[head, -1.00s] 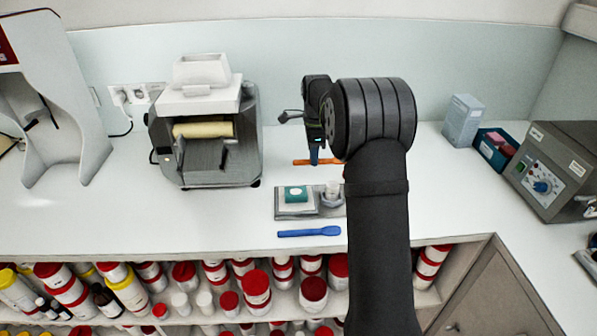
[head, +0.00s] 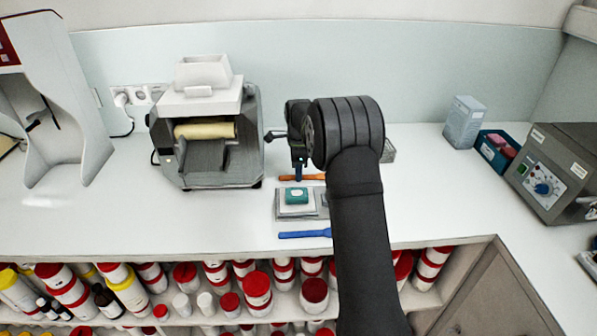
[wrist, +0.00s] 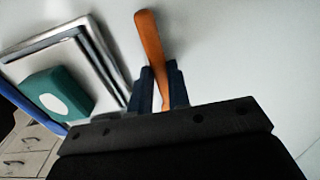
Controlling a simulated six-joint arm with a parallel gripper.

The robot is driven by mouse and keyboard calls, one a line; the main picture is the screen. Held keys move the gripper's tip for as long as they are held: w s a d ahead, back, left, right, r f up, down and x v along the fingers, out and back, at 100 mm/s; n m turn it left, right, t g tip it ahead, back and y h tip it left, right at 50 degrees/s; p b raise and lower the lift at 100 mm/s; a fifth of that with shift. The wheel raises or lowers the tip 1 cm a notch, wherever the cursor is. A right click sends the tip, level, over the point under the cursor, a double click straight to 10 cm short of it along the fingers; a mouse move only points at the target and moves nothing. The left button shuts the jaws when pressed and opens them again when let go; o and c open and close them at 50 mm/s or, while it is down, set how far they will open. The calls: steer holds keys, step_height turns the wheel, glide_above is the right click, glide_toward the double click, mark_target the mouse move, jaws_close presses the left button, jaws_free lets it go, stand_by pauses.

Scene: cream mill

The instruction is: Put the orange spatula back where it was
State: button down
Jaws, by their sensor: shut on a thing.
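The orange spatula shows in the head view (head: 290,178) as a short bar behind the small grey tray, and in the wrist view (wrist: 148,38) with one end sticking out past my fingers. My gripper (head: 299,176) is shut on it; in the wrist view the dark blue fingers (wrist: 164,90) sit on either side of it.
A grey tray (head: 282,214) holds a teal block (head: 297,196). The roller mill (head: 208,150) stands to the left. A control box (head: 560,170), a blue bin (head: 490,155) and a carton (head: 463,122) stand to the right. Bench space between my arm and the control box (head: 440,200) is clear.

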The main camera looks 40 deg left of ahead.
steer(key=c, duration=1.4)
jaws_free()
steer(key=shift+f, duration=0.1)
steer(key=shift+o, duration=0.2)
step_height(320, 180, up, 12)
steer(key=shift+r, duration=0.2)
steer(key=shift+f, duration=0.1)
step_height(320, 180, down, 12)
steer(key=shift+f, duration=0.25)
step_height(320, 180, up, 3)
steer(key=shift+r, duration=0.75)
